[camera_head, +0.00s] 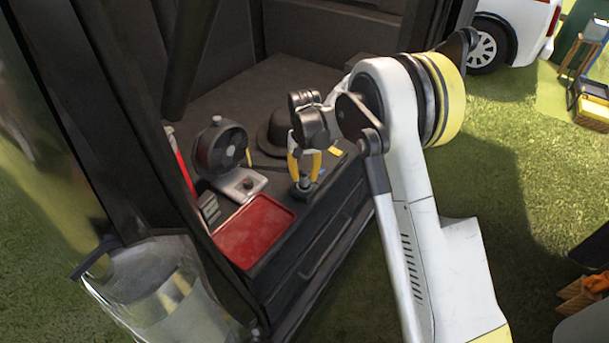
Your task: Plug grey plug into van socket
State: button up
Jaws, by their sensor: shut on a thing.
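My gripper (304,176) points down over the front part of a dark, open-sided interior, with its yellow fingers close together. It is shut on a small dark grey piece, which looks like the grey plug (305,187), just below the fingertips. The plug is small in view, and I cannot tell whether it touches the surface under it. I cannot make out a van socket; it may be hidden under the plug or elsewhere. A white van (513,22) stands on the grass at the top right.
Left of my gripper are a round dark fan-like device (222,148), a light plate (240,184) and a red tray (254,230). A dark hat (277,133) lies behind it. A dark post stands at the left. Grass is open at the right, beyond my arm.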

jog(key=shift+f+b, duration=0.4)
jog(key=shift+f, duration=0.2)
jog(key=o, duration=1.1)
notch_tip(320, 180, up, 12)
jog(key=shift+w+r, duration=0.1)
